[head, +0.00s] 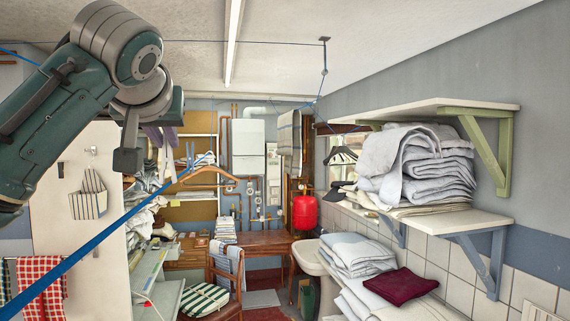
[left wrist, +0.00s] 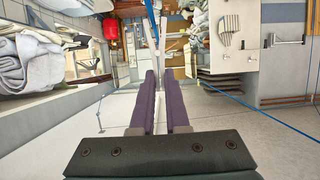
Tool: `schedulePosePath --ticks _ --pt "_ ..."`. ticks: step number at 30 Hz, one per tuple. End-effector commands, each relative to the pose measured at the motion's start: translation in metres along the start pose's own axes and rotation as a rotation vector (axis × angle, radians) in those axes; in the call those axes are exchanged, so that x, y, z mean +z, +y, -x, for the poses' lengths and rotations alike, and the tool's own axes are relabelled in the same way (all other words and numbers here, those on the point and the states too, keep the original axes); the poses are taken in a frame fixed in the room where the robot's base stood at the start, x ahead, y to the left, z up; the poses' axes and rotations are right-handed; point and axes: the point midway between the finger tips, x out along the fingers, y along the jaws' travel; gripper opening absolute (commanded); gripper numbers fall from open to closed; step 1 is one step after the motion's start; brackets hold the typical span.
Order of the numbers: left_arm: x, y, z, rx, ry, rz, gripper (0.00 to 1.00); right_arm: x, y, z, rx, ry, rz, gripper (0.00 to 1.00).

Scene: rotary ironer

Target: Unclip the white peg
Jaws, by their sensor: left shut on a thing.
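My left gripper (head: 161,147) hangs from the arm at upper left, its purple fingers pointing down beside the blue line. In the left wrist view its fingertips (left wrist: 160,74) are close together with a narrow gap. The white peg (left wrist: 152,24) shows as slim pale prongs reaching beyond the fingertips, and the gripper is shut on it. My right gripper is out of view.
The blue line (head: 103,235) runs from lower left towards the back. A wooden hanger (head: 207,172) hangs near the gripper. Shelves with folded linen (head: 425,165) stand at right. A red tank (head: 304,212) is at the back.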

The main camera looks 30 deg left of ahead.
Motion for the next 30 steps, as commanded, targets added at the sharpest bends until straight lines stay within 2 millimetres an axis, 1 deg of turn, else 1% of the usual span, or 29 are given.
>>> schedulePosePath --ticks 1,5,18,30 --pt "-0.004 0.0 0.002 0.001 0.001 0.001 0.0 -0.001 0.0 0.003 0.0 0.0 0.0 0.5" --pt "-0.011 -0.002 0.004 0.0 -0.001 0.001 0.0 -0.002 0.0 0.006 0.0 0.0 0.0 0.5" --pt "-0.03 -0.006 0.012 0.001 -0.001 0.001 0.0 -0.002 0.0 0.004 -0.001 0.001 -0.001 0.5" --pt "-0.031 -0.006 0.012 0.0 -0.001 0.0 0.0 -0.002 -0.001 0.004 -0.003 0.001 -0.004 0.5"
